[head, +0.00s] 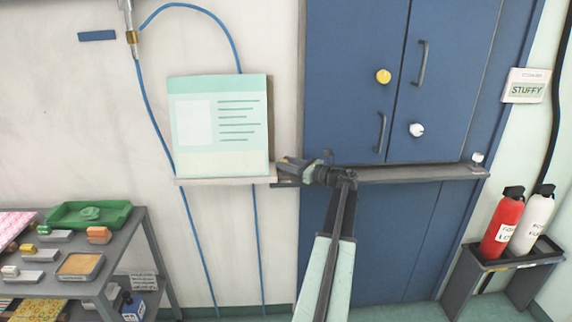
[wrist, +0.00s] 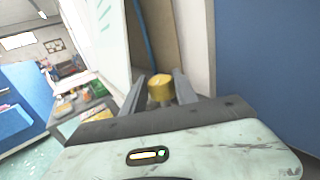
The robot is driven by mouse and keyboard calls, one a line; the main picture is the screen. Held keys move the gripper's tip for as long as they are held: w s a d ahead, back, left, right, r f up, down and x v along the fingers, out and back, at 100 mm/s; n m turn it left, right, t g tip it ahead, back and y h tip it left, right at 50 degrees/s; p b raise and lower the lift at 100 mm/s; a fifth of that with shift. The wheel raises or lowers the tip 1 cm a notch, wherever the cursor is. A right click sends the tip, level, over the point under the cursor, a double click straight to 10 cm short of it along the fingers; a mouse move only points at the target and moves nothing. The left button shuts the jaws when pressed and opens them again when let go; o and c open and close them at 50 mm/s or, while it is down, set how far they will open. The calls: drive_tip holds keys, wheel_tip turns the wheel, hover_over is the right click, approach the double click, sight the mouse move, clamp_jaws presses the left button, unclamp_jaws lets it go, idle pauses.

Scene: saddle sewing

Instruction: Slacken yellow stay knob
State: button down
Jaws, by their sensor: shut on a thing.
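A yellow knob (wrist: 160,88) sits between the two fingers of my gripper (wrist: 158,80) in the wrist view. My gripper is shut on it. In the head view my gripper (head: 284,166) reaches to the right end of the small ledge under the pale green panel. The held knob is hidden there by my gripper. Another yellow knob (head: 383,76) is on the blue cabinet's left door, well apart from my gripper.
The blue cabinet (head: 350,45) has a white knob (head: 416,130) on its right door and a ledge (head: 420,173) below. A pale green panel (head: 220,165) stands against the wall. A grey shelf (head: 125,222) is at left. Red (head: 503,225) and white (head: 534,222) extinguishers are at right.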

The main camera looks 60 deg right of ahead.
drive_tip(key=shift+d+n+y, duration=0.2)
drive_tip(key=shift+n+y, duration=0.8)
drive_tip(key=shift+y, duration=0.6)
drive_tip(key=c, duration=0.9)
unclamp_jaws()
drive_tip(key=shift+c, duration=0.2)
drive_tip(key=s, duration=0.5)
drive_tip(key=s+d, duration=0.1)
drive_tip(key=s, duration=0.1)
drive_tip(key=shift+s+d, duration=0.1)
drive_tip(key=shift+s, duration=0.25)
